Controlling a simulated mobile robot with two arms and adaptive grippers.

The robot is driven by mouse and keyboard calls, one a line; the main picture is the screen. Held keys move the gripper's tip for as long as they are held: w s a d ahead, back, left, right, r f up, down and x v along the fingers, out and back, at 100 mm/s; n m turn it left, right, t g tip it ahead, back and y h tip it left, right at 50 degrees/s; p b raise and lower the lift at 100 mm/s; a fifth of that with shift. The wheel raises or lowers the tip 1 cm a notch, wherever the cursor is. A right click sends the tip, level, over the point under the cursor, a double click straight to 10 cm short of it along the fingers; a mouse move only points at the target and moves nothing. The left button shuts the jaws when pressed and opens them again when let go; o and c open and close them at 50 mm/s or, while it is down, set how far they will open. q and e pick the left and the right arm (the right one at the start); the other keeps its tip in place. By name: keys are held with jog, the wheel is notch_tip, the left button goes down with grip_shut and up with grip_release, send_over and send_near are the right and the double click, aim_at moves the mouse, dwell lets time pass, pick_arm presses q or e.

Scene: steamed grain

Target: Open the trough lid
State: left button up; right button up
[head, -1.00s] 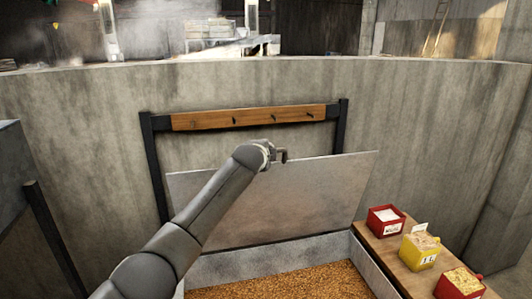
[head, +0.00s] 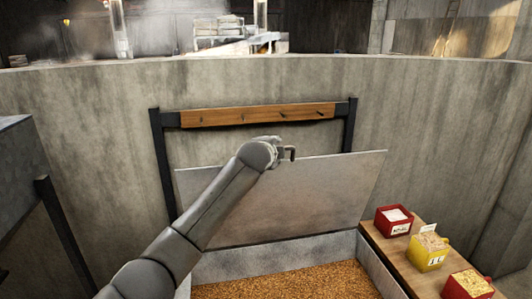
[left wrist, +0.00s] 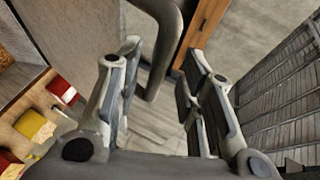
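The trough lid (head: 300,195) is a flat grey metal panel. It stands raised and tilted at the back of the trough, in front of the concrete wall. Brown grain (head: 290,281) shows in the open trough (head: 270,258). My left gripper (head: 284,151) is at the lid's upper edge, beside a small dark handle (head: 293,153). In the left wrist view, my left gripper (left wrist: 162,65) has its fingers spread apart. The dark curved handle (left wrist: 166,45) reaches between them, and clear gaps show. My right gripper is out of view.
A wooden rack (head: 258,115) with pegs on dark posts stands behind the lid. A wooden ledge (head: 392,255) at the right holds red and yellow boxes (head: 428,250). A dark-framed grey structure (head: 20,170) stands at the left.

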pick_arm(q)
jog(key=v, duration=0.9)
jog(key=shift+s, duration=0.35)
jog(key=shift+r, duration=0.1)
